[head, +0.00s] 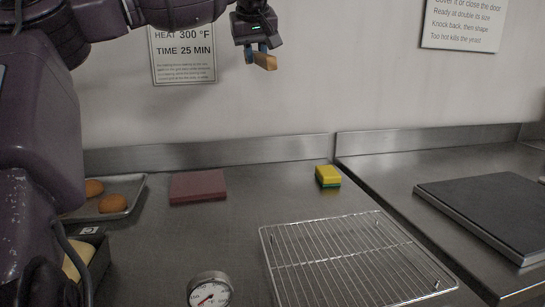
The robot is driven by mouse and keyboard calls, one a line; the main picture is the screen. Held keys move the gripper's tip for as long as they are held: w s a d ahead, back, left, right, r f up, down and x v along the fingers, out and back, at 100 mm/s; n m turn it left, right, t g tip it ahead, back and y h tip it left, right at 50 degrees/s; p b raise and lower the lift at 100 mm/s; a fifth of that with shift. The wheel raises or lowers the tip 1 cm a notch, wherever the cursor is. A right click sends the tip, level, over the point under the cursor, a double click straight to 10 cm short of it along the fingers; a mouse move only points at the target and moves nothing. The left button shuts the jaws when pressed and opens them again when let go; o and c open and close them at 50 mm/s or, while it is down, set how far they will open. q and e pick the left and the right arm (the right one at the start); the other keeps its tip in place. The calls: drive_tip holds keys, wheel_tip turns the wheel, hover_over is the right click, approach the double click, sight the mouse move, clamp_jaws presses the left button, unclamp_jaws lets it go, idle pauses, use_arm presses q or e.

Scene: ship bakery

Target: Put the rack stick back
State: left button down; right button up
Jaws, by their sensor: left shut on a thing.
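My left gripper (256,50) is raised high in front of the wall, near the top middle of the head view. It is shut on a short tan wooden piece (266,61), which looks like the rack stick. The piece points down and to the right, and its other end is hidden between the fingers. It is well above the counter and touches nothing else that I can see. My right gripper is not in view.
A wire rack (340,262) lies on the steel counter. A thermometer dial (209,291), yellow-green sponge (328,176), reddish block (198,187) and tray (126,188) with buns stand around it. A dark slab (490,213) lies right. The counter's middle is clear.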

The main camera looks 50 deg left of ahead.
use_arm(q)
drive_tip(key=shift+g, duration=0.8)
drive_tip(key=w+f+b, duration=0.1)
drive_tip(key=w+f, duration=0.1)
drive_tip(key=f, duration=0.7)
drive_tip(key=w+f+b, duration=0.2)
drive_tip(key=f, duration=0.8)
drive_tip(key=w+f+b, duration=0.2)
drive_tip(key=f, duration=0.8)
drive_tip(key=shift+a+f, duration=0.1)
drive_tip(key=shift+f, duration=0.15)
wheel_tip(320, 180, down, 4)
drive_tip(key=shift+f+b, duration=0.2)
drive_tip(key=shift+b, duration=0.35)
drive_tip(key=shift+s+r, duration=0.1)
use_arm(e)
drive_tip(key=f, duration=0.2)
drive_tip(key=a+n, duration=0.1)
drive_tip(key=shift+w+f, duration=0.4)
use_arm(q)
drive_tip(key=c, duration=1)
unclamp_jaws()
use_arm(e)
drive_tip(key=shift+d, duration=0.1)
